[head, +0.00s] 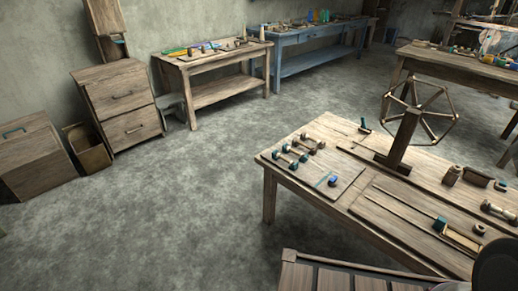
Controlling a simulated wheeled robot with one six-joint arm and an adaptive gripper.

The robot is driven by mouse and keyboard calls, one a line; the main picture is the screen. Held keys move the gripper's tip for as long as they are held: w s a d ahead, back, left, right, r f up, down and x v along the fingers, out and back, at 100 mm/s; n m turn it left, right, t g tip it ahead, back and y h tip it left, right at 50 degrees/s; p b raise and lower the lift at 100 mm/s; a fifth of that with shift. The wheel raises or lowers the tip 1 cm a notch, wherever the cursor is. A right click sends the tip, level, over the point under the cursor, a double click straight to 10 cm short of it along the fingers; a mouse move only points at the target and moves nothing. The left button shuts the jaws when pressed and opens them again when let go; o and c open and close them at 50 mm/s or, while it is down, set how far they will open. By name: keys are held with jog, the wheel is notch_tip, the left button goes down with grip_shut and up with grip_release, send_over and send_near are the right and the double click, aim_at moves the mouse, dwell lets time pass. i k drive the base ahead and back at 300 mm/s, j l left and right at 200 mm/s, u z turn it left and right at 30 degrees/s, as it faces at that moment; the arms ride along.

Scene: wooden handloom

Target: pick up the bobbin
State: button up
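Several small spool-like pieces that could be bobbins lie on the near wooden table (312,200). A group of dark and teal spools (290,156) lies on a board at its left end. A small blue-and-dark piece (333,181) lies at the right of that board. A teal-ended piece (440,224) lies by a long thin rod, and a pale-ended spool (497,211) lies at the right. I cannot tell which one is the bobbin. My gripper's fingers are not in view. A dark rounded shape at the lower right corner covers part of the table.
A wooden reel (420,112) stands upright on the near table. A slatted wooden piece (330,277) is in front of it. A wooden bench (212,62), a blue bench (310,38) and a drawer cabinet (122,105) line the wall. The grey floor (180,210) between is clear.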

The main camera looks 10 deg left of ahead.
aim_at(297, 141)
jog(key=u, duration=0.4)
jog(key=z, duration=0.35)
jog(key=i+j+z, duration=0.35)
jog(key=j+z, duration=0.2)
jog(key=i+j+z, duration=0.1)
jog(key=j+z, duration=0.15)
jog(key=i+j, duration=0.15)
jog(key=j, duration=0.3)
jog(key=i+j+z, duration=0.1)
jog(key=j, duration=0.4)
jog(key=i+j, duration=0.1)
jog(key=j, duration=0.35)
jog(key=i+j+z, duration=0.1)
jog(key=j, duration=0.4)
jog(key=i+j, duration=0.15)
jog(key=j, duration=0.35)
jog(key=j+z, duration=0.1)
jog(key=j, duration=0.35)
jog(key=i, duration=0.05)
